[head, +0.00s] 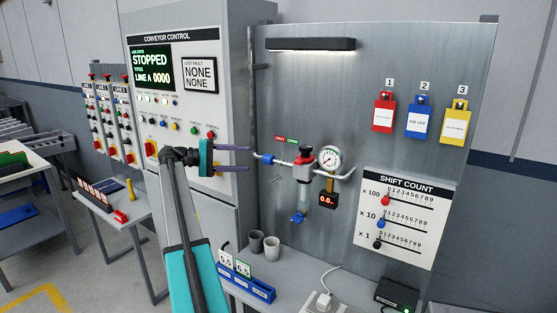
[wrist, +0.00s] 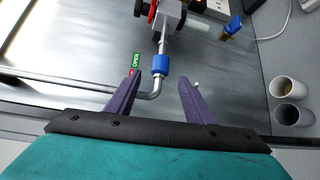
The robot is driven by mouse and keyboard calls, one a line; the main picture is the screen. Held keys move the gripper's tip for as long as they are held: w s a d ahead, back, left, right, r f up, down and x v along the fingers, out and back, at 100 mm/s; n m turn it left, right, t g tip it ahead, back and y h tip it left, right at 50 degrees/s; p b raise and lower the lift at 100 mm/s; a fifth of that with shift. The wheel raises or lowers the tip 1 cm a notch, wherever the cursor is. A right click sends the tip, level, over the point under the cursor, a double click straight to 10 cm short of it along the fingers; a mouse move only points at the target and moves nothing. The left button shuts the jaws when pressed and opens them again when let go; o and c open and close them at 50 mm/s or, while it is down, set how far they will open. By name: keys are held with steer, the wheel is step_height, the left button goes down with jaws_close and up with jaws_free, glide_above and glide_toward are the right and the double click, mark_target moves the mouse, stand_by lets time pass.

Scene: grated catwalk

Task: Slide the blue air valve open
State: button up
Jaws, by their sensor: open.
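The blue air valve is a blue sleeve (head: 267,158) on a thin grey pipe on the metal panel, left of a red-and-silver regulator (head: 303,163). A red label and a green OPEN label (head: 292,141) sit above the pipe. My gripper (head: 250,159) is open and empty, its two purple fingers pointing at the panel just left of the sleeve. In the wrist view the blue sleeve (wrist: 160,65) shows between and just beyond the fingertips (wrist: 160,77). I see no contact, though the depth gap is hard to judge.
A round gauge (head: 328,160) and a red-lit display (head: 327,200) sit right of the regulator. A blue fitting (head: 299,216) hangs below it. Two grey cups (head: 271,247) and a blue rack (head: 246,280) stand on the bench below. The conveyor control cabinet (head: 205,40) is at left.

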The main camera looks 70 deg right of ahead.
mark_target(269, 160)
steer(key=p+x, duration=0.5)
steer(key=x, duration=0.8)
steer(key=shift+s+d, duration=0.15)
steer(key=shift+s, duration=0.2)
steer(key=shift+f, duration=0.15)
